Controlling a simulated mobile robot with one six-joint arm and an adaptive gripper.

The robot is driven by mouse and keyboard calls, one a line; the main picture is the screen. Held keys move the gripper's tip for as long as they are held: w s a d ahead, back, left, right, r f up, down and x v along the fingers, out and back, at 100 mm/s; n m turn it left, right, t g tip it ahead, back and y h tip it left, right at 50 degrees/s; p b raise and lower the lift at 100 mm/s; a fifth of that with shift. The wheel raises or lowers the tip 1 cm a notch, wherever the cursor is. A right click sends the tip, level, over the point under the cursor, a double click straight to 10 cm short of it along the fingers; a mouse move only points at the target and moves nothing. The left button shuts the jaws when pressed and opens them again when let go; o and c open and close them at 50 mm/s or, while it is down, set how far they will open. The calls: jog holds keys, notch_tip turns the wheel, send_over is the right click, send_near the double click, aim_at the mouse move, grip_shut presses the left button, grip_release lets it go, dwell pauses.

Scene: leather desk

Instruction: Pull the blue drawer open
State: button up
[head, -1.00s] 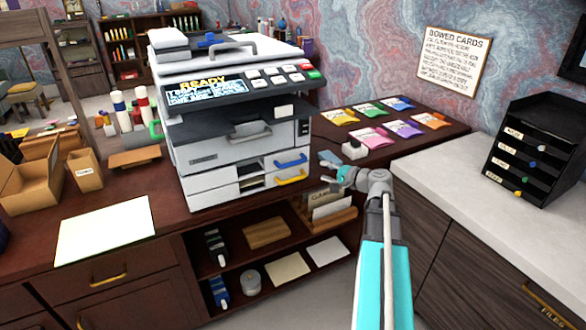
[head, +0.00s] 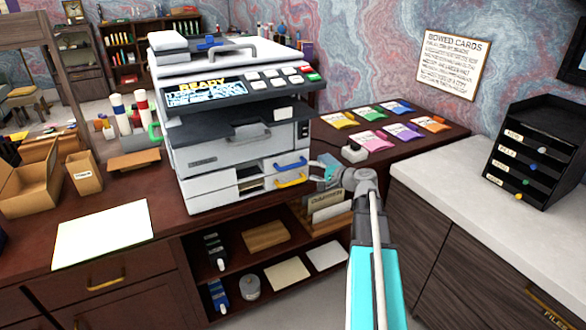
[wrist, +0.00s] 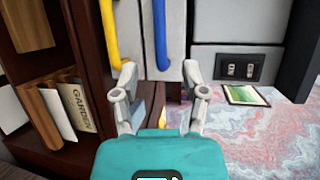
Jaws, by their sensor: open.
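The blue drawer shows as a grey-white drawer front with a blue bar handle (head: 290,163) low on the printer's right side. It looks closed. The blue handle (wrist: 160,32) also shows in the wrist view, running upright in the picture. My gripper (head: 317,168) is just right of the blue handle. In the wrist view my gripper (wrist: 160,72) is open and empty, its fingertips either side of the handle's near end. I cannot tell whether they touch it. The yellow handle (head: 290,179) of the drawer below is close under the blue one.
The printer (head: 235,140) stands on the dark desk. An open shelf below holds a wooden organiser (head: 325,214). A black drawer unit (head: 535,150) stands on the white counter at right.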

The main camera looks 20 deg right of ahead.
aim_at(295, 166)
jog(key=b+x, duration=0.1)
jog(key=x, duration=0.8)
grip_shut()
jog(key=shift+a, duration=0.1)
